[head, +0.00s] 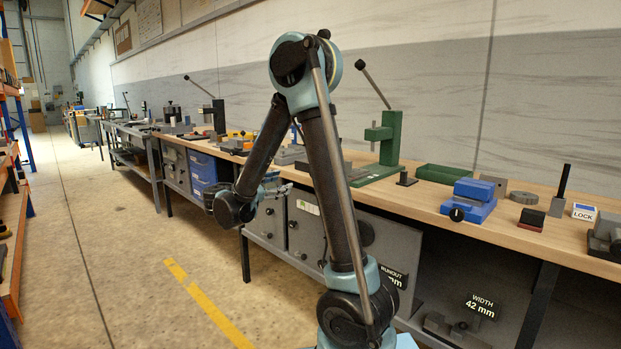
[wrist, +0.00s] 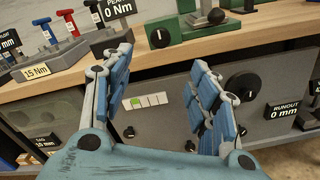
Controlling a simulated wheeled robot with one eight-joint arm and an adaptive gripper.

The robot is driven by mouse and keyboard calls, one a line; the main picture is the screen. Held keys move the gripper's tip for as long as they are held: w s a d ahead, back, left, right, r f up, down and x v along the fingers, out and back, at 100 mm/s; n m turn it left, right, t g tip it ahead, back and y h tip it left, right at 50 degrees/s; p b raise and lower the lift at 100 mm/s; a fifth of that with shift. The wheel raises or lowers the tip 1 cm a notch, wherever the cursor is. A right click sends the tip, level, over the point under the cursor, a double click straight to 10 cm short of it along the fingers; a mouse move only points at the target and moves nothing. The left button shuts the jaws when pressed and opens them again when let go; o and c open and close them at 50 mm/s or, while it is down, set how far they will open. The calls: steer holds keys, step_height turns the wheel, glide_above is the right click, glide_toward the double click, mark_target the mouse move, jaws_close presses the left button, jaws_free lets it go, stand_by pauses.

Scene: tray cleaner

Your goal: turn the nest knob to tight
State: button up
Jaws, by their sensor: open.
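No label reading "nest" or "tight" is legible, so I cannot tell which knob is the nest knob. In the wrist view a black knob (wrist: 159,38) with a white pointer mark sits on a dark green box on the bench. A large black knob (wrist: 243,82) with a light mark is on the grey front panel (wrist: 150,128), beyond my right finger. A smaller dark knob (wrist: 191,146) is low on that panel. My gripper (wrist: 160,88) is open and empty, facing the panel, its blue-padded fingers on either side of a strip of white squares, one green.
The wooden bench (head: 430,197) runs along the wall. A blue fixture (head: 470,204) with a black knob stands on it at right. A green press (head: 390,145) stands behind my arm. Signs read "15 Nm" (wrist: 36,71) and "RUNOUT 0 mm" (wrist: 283,110). The floor at left (head: 120,220) is clear.

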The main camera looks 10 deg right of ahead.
steer(key=x, duration=1.6)
steer(key=shift+d, duration=0.3)
steer(key=shift+w, duration=0.15)
steer(key=c, duration=1.1)
